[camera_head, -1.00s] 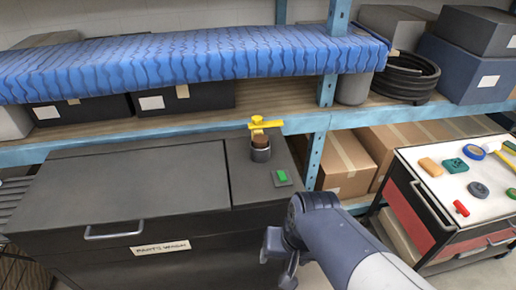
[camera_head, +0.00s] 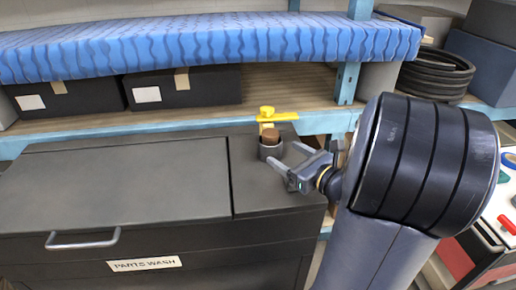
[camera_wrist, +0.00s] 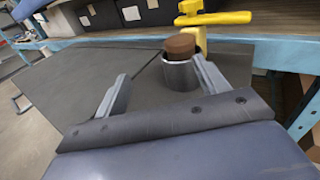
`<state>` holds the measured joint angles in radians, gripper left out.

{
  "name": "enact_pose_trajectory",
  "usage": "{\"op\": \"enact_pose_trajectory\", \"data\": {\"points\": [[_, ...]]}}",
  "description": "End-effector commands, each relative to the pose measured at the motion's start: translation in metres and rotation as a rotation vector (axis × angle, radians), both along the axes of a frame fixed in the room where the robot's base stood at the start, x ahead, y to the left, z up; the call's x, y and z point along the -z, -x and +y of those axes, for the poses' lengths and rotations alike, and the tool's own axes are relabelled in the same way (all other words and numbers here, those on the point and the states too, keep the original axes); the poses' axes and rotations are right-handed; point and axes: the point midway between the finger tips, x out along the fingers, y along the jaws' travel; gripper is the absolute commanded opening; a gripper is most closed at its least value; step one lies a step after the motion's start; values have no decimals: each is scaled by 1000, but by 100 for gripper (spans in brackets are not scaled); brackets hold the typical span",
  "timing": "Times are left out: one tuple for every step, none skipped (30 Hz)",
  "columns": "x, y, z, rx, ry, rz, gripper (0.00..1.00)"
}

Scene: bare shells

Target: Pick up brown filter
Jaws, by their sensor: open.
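The brown filter (camera_head: 270,136) sits upright in a dark grey cup on top of the parts washer (camera_head: 130,180). Its brown top stands above the cup's rim. In the wrist view the filter (camera_wrist: 180,44) and the metal cup (camera_wrist: 181,73) are ahead, close to the right finger. My gripper (camera_head: 287,164) is open and empty, just right of and in front of the cup. In the wrist view my gripper (camera_wrist: 160,88) has its fingers spread wide, with the filter beyond the right fingertip rather than centred. I cannot tell whether a finger touches the cup.
A yellow valve handle (camera_head: 268,116) stands right behind the cup and also shows in the wrist view (camera_wrist: 212,18). The blue shelf edge (camera_head: 200,128) runs behind the washer. A cart (camera_head: 505,205) stands at the right, partly hidden by my arm. The washer lid at left is clear.

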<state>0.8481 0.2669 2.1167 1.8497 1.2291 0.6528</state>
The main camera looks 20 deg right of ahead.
Motion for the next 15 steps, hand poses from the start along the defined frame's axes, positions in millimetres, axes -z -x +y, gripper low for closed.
{"op": "enact_pose_trajectory", "data": {"points": [[4,0,-14,43,-36,-17,69],[3,0,-20,61,-53,-26,69],[2,-1,-26,80,-69,-35,69],[1,-1,-29,91,-77,-41,69],[1,-2,-30,97,-83,-44,69],[0,-5,-31,101,-88,-47,69],[0,-8,-31,102,-90,-48,69],[-1,-11,-30,101,-90,-48,69],[-1,-17,-29,99,-90,-46,69],[-1,-21,-27,98,-90,-47,69],[-1,-25,-26,98,-90,-47,69],[0,-31,-24,97,-90,-46,69],[0,-36,-24,98,-89,-46,69],[0,-40,-23,97,-88,-47,69],[0,-45,-22,97,-88,-47,69]]}}
